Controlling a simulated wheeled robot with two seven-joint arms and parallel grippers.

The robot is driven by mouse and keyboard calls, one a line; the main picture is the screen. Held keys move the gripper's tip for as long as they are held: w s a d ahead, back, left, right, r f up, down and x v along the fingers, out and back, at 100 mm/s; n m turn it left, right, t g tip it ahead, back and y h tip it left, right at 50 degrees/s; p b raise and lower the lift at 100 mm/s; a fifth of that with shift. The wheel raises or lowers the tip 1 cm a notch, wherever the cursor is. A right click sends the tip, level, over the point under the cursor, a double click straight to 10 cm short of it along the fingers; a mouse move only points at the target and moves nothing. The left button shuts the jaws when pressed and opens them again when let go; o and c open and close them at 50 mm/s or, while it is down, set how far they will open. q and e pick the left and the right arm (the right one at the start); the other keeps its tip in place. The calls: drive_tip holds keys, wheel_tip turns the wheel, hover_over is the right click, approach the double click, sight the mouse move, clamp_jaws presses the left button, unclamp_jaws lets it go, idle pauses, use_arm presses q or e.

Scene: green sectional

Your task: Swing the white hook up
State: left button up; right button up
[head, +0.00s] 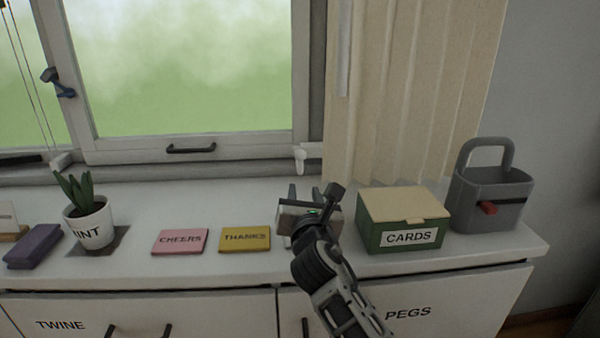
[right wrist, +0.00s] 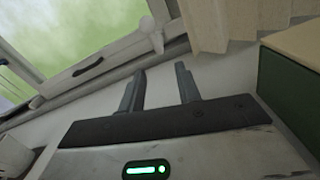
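The white hook (head: 302,157) is at the lower right corner of the window frame, beside the curtain. Its short end points down. It also shows in the right wrist view (right wrist: 151,30), beyond the fingertips. My right gripper (head: 304,193) is over the white counter, just below and in front of the hook, and apart from it. In the right wrist view its two fingers (right wrist: 160,82) are spread with nothing between them, so it is open and empty. My left gripper is not in view.
A green CARDS box (head: 402,222) stands close right of my gripper, with a grey caddy (head: 490,195) beyond it. Yellow (head: 245,239) and pink (head: 180,242) cards lie left, then a potted plant (head: 88,222). The beige curtain (head: 410,90) hangs behind the box.

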sight(301, 174)
drive_tip(key=w+b, duration=0.2)
drive_tip(key=w, duration=0.8)
drive_tip(key=shift+w, duration=0.15)
clamp_jaws()
